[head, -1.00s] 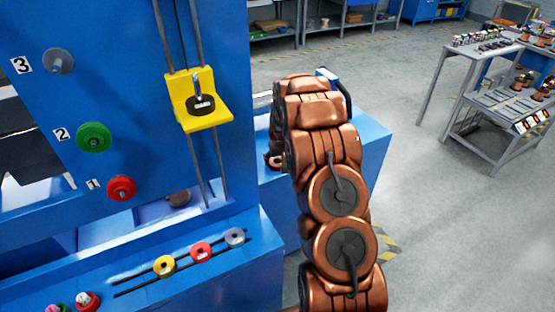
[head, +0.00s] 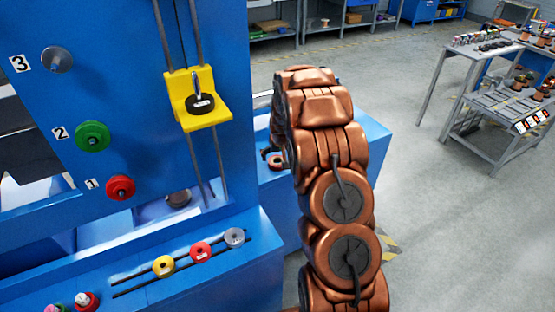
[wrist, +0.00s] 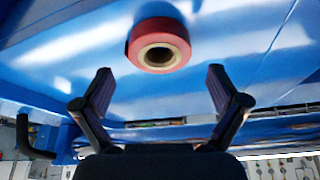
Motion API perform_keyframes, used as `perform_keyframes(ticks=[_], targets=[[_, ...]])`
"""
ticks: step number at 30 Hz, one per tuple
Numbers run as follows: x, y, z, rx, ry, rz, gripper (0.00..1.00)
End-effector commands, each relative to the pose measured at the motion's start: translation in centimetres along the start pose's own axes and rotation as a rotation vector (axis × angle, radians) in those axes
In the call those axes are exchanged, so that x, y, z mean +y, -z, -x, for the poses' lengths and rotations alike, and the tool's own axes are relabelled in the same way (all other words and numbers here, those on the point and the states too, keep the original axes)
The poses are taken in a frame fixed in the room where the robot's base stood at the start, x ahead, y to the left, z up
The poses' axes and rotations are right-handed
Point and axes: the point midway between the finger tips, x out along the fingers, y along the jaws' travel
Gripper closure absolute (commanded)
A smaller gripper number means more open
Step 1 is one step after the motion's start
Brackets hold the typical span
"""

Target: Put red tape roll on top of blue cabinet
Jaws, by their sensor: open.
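The red tape roll (wrist: 170,33) shows at the top middle of the wrist view, against a blue surface, with its pale core facing me. In the head view the roll (head: 276,164) is a small reddish ring on the blue cabinet top (head: 370,140), just left of my arm. My gripper (wrist: 159,77) is open and empty. Its two fingers are spread below the roll in the wrist picture, apart from it. In the head view my arm hides most of the gripper and part of the cabinet top.
A tall blue pulley rig (head: 110,50) stands at the left, close to my arm. It has a yellow bracket (head: 205,117) and coloured pulleys. A grey table (head: 490,50) with small parts stands at the far right. The floor between is clear.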

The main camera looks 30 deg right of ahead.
Motion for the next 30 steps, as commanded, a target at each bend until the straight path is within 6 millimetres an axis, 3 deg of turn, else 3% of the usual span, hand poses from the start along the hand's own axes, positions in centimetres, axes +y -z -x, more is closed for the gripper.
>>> perform_keyframes(ticks=[18,30], targets=[[0.0,0.1,7.7,0.003,0.0,-0.001,0.03],[0.0,-0.1,9.0,-0.002,0.0,-0.001,0.03]])
